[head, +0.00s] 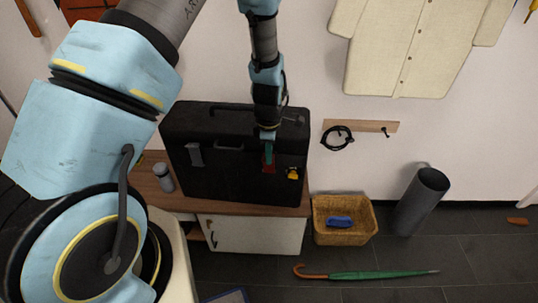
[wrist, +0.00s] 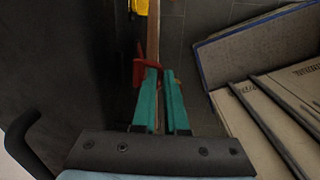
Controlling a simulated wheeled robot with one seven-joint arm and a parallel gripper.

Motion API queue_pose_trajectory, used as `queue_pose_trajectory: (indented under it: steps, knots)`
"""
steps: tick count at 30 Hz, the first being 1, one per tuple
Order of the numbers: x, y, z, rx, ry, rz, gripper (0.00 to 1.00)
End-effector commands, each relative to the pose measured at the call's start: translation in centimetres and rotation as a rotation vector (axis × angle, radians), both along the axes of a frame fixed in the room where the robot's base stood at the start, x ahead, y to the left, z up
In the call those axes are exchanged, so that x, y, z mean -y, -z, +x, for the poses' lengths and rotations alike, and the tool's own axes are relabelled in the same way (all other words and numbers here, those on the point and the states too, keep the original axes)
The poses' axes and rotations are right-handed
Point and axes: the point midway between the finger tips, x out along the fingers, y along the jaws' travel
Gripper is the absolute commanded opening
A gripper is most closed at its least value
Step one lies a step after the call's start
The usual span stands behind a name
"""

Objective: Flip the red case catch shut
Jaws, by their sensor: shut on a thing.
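The black case (head: 235,175) stands upright on a low wooden-topped cabinet. The red catch (head: 269,160) is on the right part of its front face, and also shows in the wrist view (wrist: 143,70) at the fingertips. My gripper (head: 268,138) reaches down in front of the case at the catch. In the wrist view my gripper (wrist: 160,76) has its teal fingers close together, shut on the red catch. The fingers hide part of the catch, and I cannot tell its exact angle.
A grey catch (head: 195,154) and a yellow tag-like piece (head: 293,173) are also on the case front. A grey canister (head: 163,177) stands left on the cabinet top (head: 145,183). A wicker basket (head: 345,233), a dark bin (head: 422,198) and a green umbrella (head: 370,274) are on the floor.

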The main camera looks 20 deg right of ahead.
Motion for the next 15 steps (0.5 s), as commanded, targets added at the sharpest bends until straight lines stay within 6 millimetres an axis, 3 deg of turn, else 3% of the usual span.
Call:
queue_pose_trajectory:
  steps: [7, 15]
  knots:
    - [0.1, 0.0, 0.2, 0.001, 0.0, 0.0, 0.0]
    - [1.7, -0.8, 3.0, 0.002, 0.0, -0.001, 0.0]
